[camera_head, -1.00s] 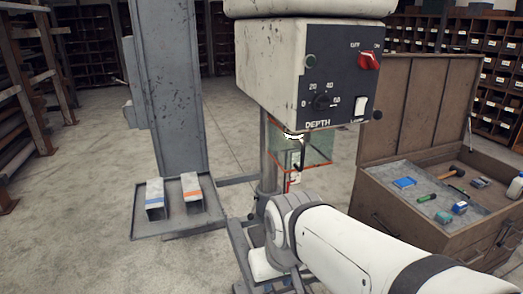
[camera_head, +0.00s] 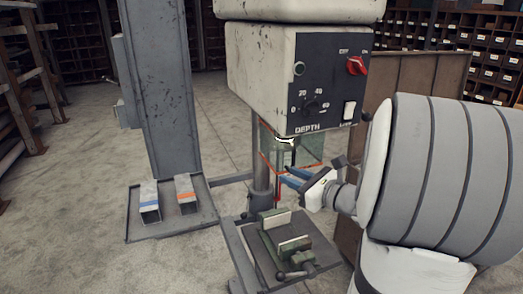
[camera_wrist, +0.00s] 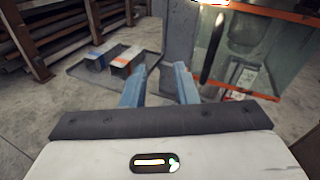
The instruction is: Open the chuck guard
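The chuck guard (camera_head: 308,148) is a clear box with orange-red edges, hanging below the drill press head. It appears closed around the chuck area. It fills the upper right of the wrist view (camera_wrist: 262,52). My gripper (camera_head: 286,176) has blue fingers and is just below and in front of the guard in the head view. In the wrist view, the fingers (camera_wrist: 158,78) stand apart with nothing between them, left of the guard. A dark elongated part (camera_wrist: 213,48) shows by the guard's left edge; I cannot tell what it is. Contact with the guard is unclear.
The drill press head (camera_head: 290,75) has a red switch and a depth dial. A vise (camera_head: 285,240) sits on the press table below my gripper. A grey column (camera_head: 160,90) and a tray with two block-like pieces (camera_head: 168,222) stand left. A brown chest (camera_head: 425,75) is partly hidden behind my arm.

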